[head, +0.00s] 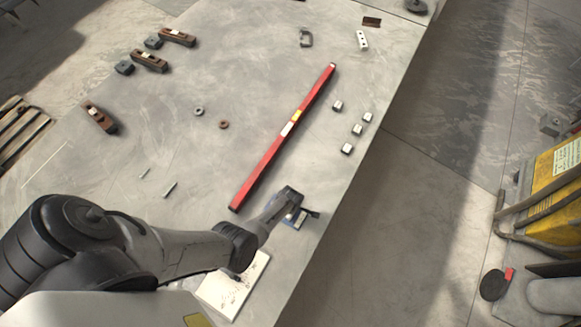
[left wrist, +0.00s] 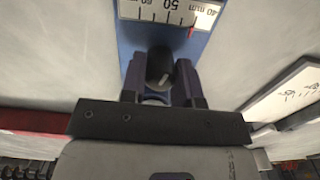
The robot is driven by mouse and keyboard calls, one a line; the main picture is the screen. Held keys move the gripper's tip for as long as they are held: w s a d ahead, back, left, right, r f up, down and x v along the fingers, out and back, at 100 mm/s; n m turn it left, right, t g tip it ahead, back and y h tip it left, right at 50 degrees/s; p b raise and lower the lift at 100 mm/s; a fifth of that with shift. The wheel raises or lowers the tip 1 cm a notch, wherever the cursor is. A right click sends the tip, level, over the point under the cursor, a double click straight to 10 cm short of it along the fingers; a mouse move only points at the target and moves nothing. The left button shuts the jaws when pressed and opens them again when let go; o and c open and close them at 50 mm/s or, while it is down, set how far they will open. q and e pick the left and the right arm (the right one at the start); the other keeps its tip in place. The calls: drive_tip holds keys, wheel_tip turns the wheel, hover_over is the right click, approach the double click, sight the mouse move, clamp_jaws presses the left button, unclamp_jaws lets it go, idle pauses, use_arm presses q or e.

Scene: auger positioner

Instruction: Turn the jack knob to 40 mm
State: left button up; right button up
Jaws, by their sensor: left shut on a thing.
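The jack is a small blue device (head: 292,217) near the table's right edge in the head view, partly covered by my left gripper (head: 288,199). In the left wrist view its blue plate (left wrist: 133,42) carries a white scale (left wrist: 160,10) marked 40 mm, 50 and 60, cut off at the top. A red pointer (left wrist: 192,31) stands near the 40 mm end; its exact reading is too small to tell. The black knob (left wrist: 159,66) has a pale line on top. My left gripper (left wrist: 160,78) is shut on the knob, one finger at each side. My right gripper is out of view.
A red level (head: 283,138) lies diagonally beside the jack. A sheet with drawings (head: 236,283) lies near my left forearm. Small metal blocks (head: 357,129), rings (head: 198,111) and brown planes (head: 150,61) lie farther off. A yellow machine (head: 560,175) stands beyond the table's right edge.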

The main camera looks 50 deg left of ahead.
use_arm(q)
drive_tip(key=shift+n, duration=1.1)
drive_tip(key=o, duration=0.9)
